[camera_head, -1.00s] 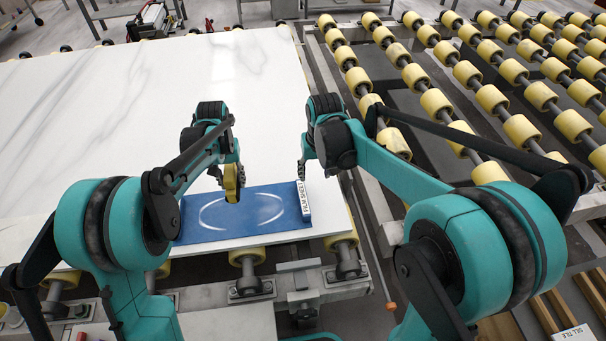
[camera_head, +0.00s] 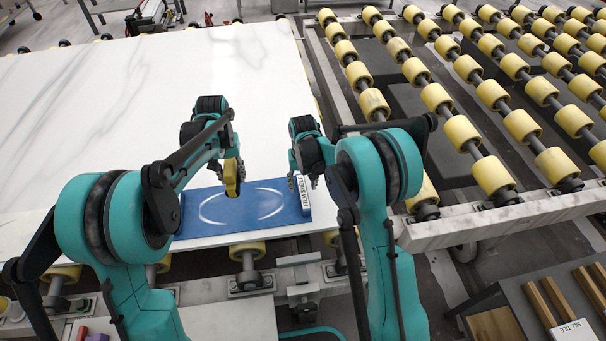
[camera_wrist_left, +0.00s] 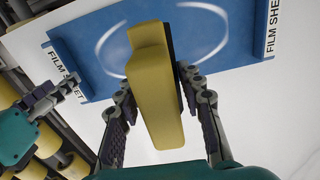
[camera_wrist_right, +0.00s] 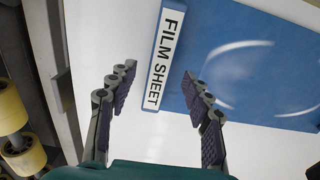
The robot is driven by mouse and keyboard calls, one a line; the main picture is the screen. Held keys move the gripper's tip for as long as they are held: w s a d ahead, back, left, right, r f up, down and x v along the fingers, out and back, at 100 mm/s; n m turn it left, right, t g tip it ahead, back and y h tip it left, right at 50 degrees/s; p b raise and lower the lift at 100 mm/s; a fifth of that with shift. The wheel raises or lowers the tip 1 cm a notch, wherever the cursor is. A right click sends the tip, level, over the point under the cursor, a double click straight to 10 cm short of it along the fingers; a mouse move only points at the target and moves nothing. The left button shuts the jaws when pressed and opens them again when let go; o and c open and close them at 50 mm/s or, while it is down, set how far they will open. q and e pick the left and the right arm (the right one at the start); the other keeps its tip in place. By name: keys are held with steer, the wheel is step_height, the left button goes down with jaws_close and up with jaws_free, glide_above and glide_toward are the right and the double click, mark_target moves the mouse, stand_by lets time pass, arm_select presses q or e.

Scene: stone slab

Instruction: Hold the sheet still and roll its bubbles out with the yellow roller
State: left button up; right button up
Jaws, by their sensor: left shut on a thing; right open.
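The blue film sheet (camera_head: 212,217) lies flat on the white slab near its front edge, with pale curved marks on it. White end strips marked FILM SHEET show in the left wrist view (camera_wrist_left: 272,32). My left gripper (camera_head: 226,166) is shut on the yellow roller (camera_head: 231,178), which also shows in the left wrist view (camera_wrist_left: 152,85). The roller is over the sheet; I cannot tell whether it touches. My right gripper (camera_head: 303,181) is open at the sheet's right end. In the right wrist view its fingers (camera_wrist_right: 157,74) straddle the labelled strip (camera_wrist_right: 165,55) without gripping it.
The white slab (camera_head: 130,110) has wide free room behind the sheet. A conveyor with yellow rollers (camera_head: 490,173) is at the right. A dark bench with wooden strips (camera_head: 545,300) and a SILL TILE label stands at the lower right.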

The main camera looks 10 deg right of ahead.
mark_target(303, 191)
steer(key=shift+f, duration=2.2)
steer(key=shift+c, duration=0.3)
jaws_close()
